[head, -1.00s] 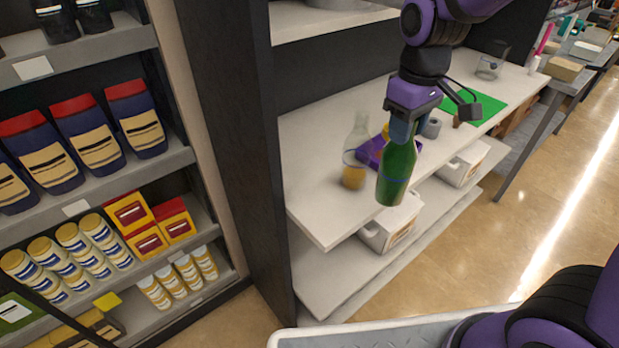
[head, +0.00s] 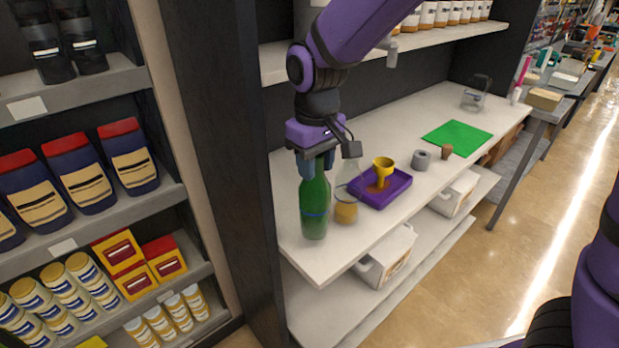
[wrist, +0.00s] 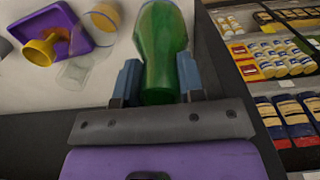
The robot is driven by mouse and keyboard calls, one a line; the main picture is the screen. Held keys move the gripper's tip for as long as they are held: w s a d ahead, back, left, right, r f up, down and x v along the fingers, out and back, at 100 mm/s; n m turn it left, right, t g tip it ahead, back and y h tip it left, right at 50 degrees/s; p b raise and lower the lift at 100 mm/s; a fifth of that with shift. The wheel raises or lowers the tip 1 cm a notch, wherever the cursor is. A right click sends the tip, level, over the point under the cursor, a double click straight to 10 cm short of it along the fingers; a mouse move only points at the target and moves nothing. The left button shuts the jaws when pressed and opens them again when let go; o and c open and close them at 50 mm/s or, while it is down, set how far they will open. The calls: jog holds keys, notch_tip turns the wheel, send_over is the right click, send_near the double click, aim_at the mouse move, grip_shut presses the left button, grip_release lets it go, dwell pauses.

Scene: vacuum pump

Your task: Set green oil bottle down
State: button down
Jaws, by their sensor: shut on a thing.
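The green oil bottle (head: 315,208) is upright at the near left end of the white counter (head: 290,252). I cannot tell for sure whether its base touches the counter. My gripper (head: 314,165) is shut on the bottle's upper part from above. In the wrist view the green bottle (wrist: 160,50) sits between the two blue-grey fingers of my gripper (wrist: 158,82). The bottle's top is hidden by the gripper.
A clear bottle with yellow liquid (head: 346,212) stands just right of the green one. A purple tray (head: 398,190) holding a yellow funnel (head: 383,170) is beyond it. A grey roll (head: 422,160), a brown item (head: 447,152) and a green mat (head: 458,136) lie farther right. A dark post (head: 215,150) is at left.

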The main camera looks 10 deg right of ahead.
jog(key=shift+w+a, duration=0.1)
jog(key=shift+a, duration=0.45)
jog(key=shift+f, duration=1.9)
jog(key=c, duration=0.7)
grip_release()
notch_tip(320, 180, up, 12)
jog(key=shift+r, duration=0.1)
